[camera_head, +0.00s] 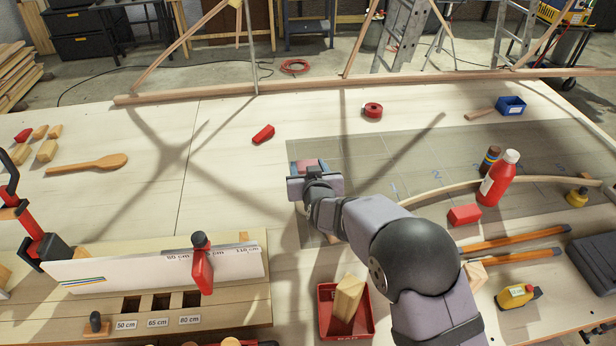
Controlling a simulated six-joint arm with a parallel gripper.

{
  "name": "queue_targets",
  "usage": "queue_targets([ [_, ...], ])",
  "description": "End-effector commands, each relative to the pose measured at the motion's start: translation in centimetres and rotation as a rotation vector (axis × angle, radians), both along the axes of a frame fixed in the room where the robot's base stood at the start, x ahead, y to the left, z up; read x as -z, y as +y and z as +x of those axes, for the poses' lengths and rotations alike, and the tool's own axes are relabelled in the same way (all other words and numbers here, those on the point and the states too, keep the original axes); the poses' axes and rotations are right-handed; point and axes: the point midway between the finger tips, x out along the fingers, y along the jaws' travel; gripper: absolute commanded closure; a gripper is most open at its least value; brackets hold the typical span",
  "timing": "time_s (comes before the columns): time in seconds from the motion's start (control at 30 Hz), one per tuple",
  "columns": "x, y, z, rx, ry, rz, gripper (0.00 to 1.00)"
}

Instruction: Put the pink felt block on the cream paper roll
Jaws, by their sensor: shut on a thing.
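My gripper (315,178) is over the middle of the bench, at the left edge of the grey see-through mat, with my arm reaching in from the lower right. It is shut on a small pinkish piece that looks like the pink felt block (308,165). Only the top of that piece shows beyond the jaws, with a bluish edge at its left. My gripper hides its lower part and what lies beneath it. I cannot make out the cream paper roll; it may be hidden behind my arm.
A red bin (328,316) with a wooden block stands in front. A red bottle (498,180) stands at right. The bench left of my gripper is largely clear.

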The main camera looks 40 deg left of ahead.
Motion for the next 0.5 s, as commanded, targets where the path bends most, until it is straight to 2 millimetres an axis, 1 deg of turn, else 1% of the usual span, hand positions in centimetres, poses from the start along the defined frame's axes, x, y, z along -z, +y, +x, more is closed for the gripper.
queue_targets([
  [0.2, 2.5, -0.1, 0.0, 0.0, 0.004, -0.004, 0.72],
  [0.3, 3.3, 0.0, 0.0, 0.0, 0.001, -0.003, 0.72],
  [0.5, 3.9, 0.0, 0.0, -0.001, 0.001, 0.001, 0.72],
])
